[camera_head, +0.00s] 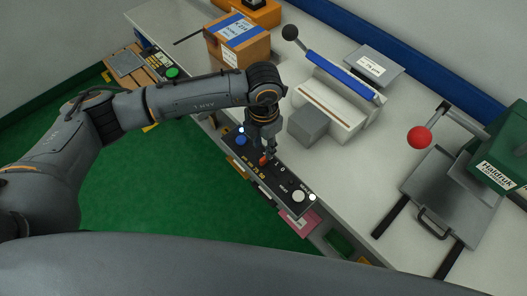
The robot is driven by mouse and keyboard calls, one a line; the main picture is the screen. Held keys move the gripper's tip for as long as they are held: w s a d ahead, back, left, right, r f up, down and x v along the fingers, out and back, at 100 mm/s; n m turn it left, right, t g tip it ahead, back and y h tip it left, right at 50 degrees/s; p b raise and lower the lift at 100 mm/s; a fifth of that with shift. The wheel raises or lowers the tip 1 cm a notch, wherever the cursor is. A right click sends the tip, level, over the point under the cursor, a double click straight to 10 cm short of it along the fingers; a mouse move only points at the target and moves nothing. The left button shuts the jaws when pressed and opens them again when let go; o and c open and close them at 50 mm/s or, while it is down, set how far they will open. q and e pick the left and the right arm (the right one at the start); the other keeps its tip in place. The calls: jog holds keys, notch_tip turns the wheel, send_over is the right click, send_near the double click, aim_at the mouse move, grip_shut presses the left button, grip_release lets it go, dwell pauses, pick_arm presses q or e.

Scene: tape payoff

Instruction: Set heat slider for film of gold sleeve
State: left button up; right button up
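A black control panel (285,188) runs along the front edge of the bench, with small orange and white markings. A small orange-red piece (263,160), perhaps the heat slider's knob, shows on it right by my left gripper (269,153). The gripper points down at the panel with its fingertips at or just above this piece. The fingers are small and partly hidden, so I cannot tell whether they touch or grip it. The slider's scale is partly covered and too small to read. I cannot make out a gold sleeve. My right gripper is not in view.
A white sealer (335,105) with a blue bar and black-ball lever stands behind the panel, a grey block (309,124) before it. A cardboard box (238,42) stands at the back. A green press (497,160) with a red-ball lever (419,137) is at right.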

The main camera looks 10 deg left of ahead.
aim_at(264, 159)
pick_arm(q)
notch_tip(264, 159, up, 6)
jog(key=shift+r, duration=0.15)
dwell(0.6)
